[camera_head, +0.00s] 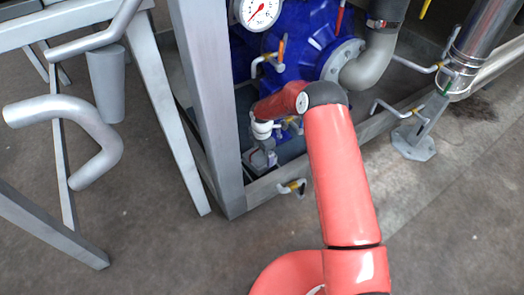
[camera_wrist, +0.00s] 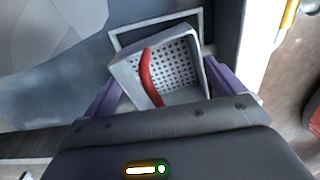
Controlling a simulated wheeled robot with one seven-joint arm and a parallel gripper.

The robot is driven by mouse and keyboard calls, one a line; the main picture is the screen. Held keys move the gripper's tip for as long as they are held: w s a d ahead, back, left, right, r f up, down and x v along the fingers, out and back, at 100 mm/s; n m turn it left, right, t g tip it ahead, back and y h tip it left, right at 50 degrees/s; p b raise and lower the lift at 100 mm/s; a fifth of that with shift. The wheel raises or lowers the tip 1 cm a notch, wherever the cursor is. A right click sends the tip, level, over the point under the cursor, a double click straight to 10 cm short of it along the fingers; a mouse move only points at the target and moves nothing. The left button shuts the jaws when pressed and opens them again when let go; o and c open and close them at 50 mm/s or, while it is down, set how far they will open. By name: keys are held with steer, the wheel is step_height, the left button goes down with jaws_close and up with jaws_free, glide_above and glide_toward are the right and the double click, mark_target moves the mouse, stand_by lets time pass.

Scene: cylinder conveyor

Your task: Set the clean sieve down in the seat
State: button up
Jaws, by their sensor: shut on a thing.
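The sieve (camera_wrist: 182,68) is a light grey, box-like piece with a perforated face and a curved red strip across it. In the wrist view it sits tilted between the purple fingers of my gripper (camera_wrist: 160,88), which is shut on it. A square grey frame (camera_wrist: 155,23), which looks like the seat, shows just behind the sieve. The sieve covers most of its opening, and I cannot tell whether they touch. In the head view my gripper (camera_head: 263,158) is low beside the blue machine, and the sieve cannot be made out there.
The blue machine (camera_head: 302,25) with a gauge (camera_head: 259,12) stands behind a grey metal frame (camera_head: 210,100). Several small valve handles (camera_head: 292,187) stick out nearby. A grey pipe (camera_head: 370,68) is at right. A grey stand with bent tubes (camera_head: 75,118) is at left. Front floor is clear.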

mark_target(262, 160)
stand_by(0.4)
steer(key=shift+s+f, duration=0.15)
steer(key=shift+f, duration=1.65)
steer(key=shift+w, duration=0.25)
steer(key=shift+r, duration=0.1)
steer(key=o, duration=1.3)
steer(key=shift+c, duration=0.2)
steer(key=shift+r+p, duration=0.75)
steer(key=shift+r, duration=3.15)
steer(key=shift+s, duration=0.15)
